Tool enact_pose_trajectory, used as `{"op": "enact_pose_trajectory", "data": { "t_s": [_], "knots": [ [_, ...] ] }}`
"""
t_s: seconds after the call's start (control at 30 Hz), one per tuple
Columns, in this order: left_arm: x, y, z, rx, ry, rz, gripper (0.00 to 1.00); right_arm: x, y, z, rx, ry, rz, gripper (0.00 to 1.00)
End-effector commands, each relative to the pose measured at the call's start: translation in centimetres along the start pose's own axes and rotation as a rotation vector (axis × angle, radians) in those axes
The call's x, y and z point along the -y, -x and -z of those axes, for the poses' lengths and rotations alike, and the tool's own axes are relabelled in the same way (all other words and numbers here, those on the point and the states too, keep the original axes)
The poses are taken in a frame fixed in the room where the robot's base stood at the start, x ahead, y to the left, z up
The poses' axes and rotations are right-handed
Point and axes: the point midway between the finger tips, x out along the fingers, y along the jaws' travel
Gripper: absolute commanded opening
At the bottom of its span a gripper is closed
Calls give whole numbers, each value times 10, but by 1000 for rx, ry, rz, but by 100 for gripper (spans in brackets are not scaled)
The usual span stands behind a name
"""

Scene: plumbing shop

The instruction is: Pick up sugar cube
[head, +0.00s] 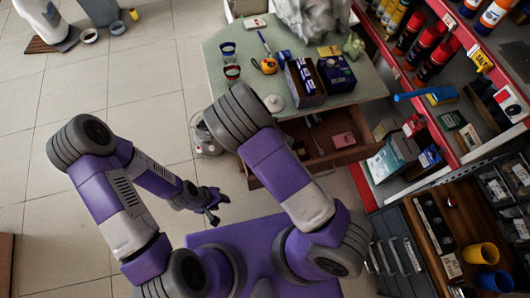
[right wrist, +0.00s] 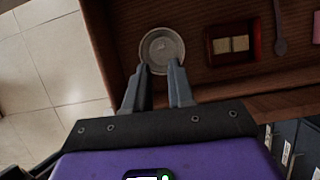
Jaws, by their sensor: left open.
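In the right wrist view, a small red tray (right wrist: 253,54) in a wooden drawer holds two pale beige blocks (right wrist: 231,44) side by side; they look like sugar cubes. My right gripper (right wrist: 160,67) is open, its two fingers apart with nothing between them that I can see gripped. Its fingertips are at the near rim of a round metal dish (right wrist: 162,44), left of the red tray; I cannot tell whether they touch it. In the head view my right arm hides its gripper. My left gripper (head: 212,207) is open and empty, low over the floor, away from the drawer.
The open drawer (head: 314,141) juts from a green-topped table (head: 222,52) with cups, boxes and a tape measure on it. A dark spoon (right wrist: 280,30) lies right of the tray. Shelves with bottles (head: 430,50) stand right.

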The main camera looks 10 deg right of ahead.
Motion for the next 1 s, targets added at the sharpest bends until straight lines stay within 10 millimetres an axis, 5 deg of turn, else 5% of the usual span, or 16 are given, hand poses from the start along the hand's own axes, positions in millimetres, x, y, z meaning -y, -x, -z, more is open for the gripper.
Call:
{"op": "enact_pose_trajectory", "data": {
  "t_s": [0.03, 0.2, 1.0],
  "knots": [
    [6, -18, 1, 0, 0, 0, 43, 0, -17, 6, 3, 10, -1, 23],
    [12, -33, 2, 0, 0, 0, 43, -1, -32, 11, 7, 33, 0, 23],
    [24, -64, 3, -1, -1, 0, 43, 0, -110, 20, 7, 37, 0, 23]
  ]
}}
